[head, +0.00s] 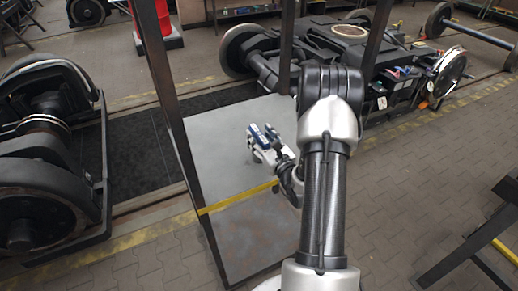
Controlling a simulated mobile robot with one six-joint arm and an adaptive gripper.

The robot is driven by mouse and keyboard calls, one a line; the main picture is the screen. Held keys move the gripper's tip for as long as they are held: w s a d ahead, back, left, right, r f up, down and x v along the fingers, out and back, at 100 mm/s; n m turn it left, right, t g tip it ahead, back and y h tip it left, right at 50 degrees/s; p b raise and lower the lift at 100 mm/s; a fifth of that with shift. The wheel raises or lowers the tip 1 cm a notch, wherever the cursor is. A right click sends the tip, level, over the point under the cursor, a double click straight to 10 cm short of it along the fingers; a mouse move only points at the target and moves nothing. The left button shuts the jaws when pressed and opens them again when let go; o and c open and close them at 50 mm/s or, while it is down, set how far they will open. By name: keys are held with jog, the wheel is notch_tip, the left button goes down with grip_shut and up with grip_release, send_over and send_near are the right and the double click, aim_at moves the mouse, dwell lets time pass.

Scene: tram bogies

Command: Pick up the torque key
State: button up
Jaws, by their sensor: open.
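My gripper (263,138) is near the middle of the head view, over the grey panel (220,140) of a dark-framed rack. Its two fingers, with blue and dark parts, stand apart, and I see nothing held between them. I cannot make out a torque key for certain. Small coloured items (400,72) lie on the dark bogie at the back right, too small to identify. My arm covers part of the panel's right side and the floor behind it.
Dark posts of the rack rise around the panel, close to my arm. A wheelset (45,150) stands at the left, a bogie (345,50) behind, and a dark metal stand (490,240) at the right. Paved floor (410,180) is clear between arm and stand.

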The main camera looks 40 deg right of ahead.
jog(key=shift+w+d, duration=0.25)
jog(key=shift+w, duration=0.45)
jog(key=shift+c, duration=0.3)
grip_shut()
